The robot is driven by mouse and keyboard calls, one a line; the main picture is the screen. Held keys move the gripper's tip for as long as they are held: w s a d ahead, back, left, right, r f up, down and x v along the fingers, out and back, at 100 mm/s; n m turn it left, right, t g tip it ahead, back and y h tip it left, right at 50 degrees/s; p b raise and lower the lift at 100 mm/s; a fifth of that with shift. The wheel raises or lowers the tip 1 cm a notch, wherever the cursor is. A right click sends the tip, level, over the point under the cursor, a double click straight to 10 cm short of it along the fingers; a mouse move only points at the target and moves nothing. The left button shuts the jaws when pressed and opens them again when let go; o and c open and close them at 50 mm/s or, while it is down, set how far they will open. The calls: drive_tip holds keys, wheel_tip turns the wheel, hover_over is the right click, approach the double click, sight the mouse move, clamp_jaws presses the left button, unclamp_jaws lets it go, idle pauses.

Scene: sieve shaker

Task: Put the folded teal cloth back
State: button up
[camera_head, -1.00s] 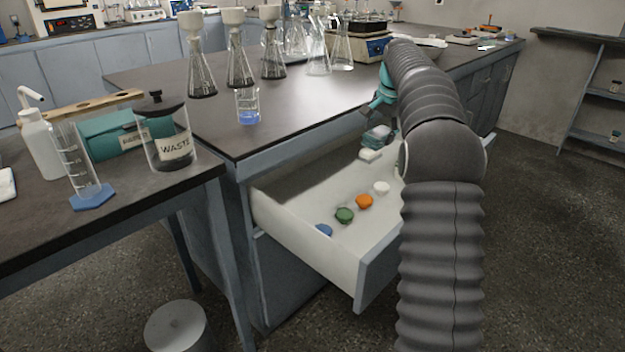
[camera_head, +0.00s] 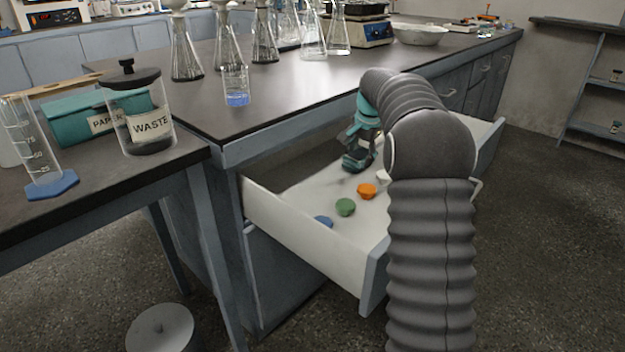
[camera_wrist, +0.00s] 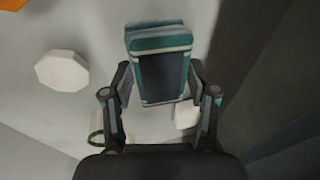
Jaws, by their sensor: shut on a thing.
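The folded teal cloth (camera_wrist: 160,75) has pale bands along its edge. It is between the two fingers of my gripper (camera_wrist: 161,82) in the wrist view, and the gripper is shut on it. In the head view my gripper (camera_head: 357,156) reaches down into the open pale drawer (camera_head: 300,233), towards its rear part. The cloth can hardly be told from the dark fingers there. I cannot tell whether it touches the drawer floor.
In the drawer lie a blue cap (camera_head: 323,221), a green cap (camera_head: 345,207), an orange cap (camera_head: 366,191) and a white cap (camera_wrist: 62,70). A small white block (camera_wrist: 187,115) lies near my right finger. The bench edge (camera_head: 225,150) overhangs the drawer's back.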

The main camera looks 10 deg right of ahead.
approach(313, 182)
drive_tip(key=w+d+f, duration=0.1)
drive_tip(key=d+f, duration=0.1)
drive_tip(key=w+d+f+b, duration=0.1)
drive_tip(key=shift+w+d+f, duration=0.35)
drive_tip(key=shift+f, duration=0.05)
drive_tip(key=a, duration=0.1)
drive_tip(key=s+a, duration=0.1)
drive_tip(key=a, duration=0.2)
drive_tip(key=shift+s+f, duration=0.25)
drive_tip(key=shift+f, duration=0.5)
drive_tip(key=o, duration=1.2)
drive_tip(key=shift+r, duration=0.3)
drive_tip(key=shift+v, duration=1.15)
drive_tip(key=s, duration=0.8)
drive_tip(key=s+b, duration=0.1)
drive_tip(key=s, duration=0.3)
drive_tip(key=shift+d, duration=0.4)
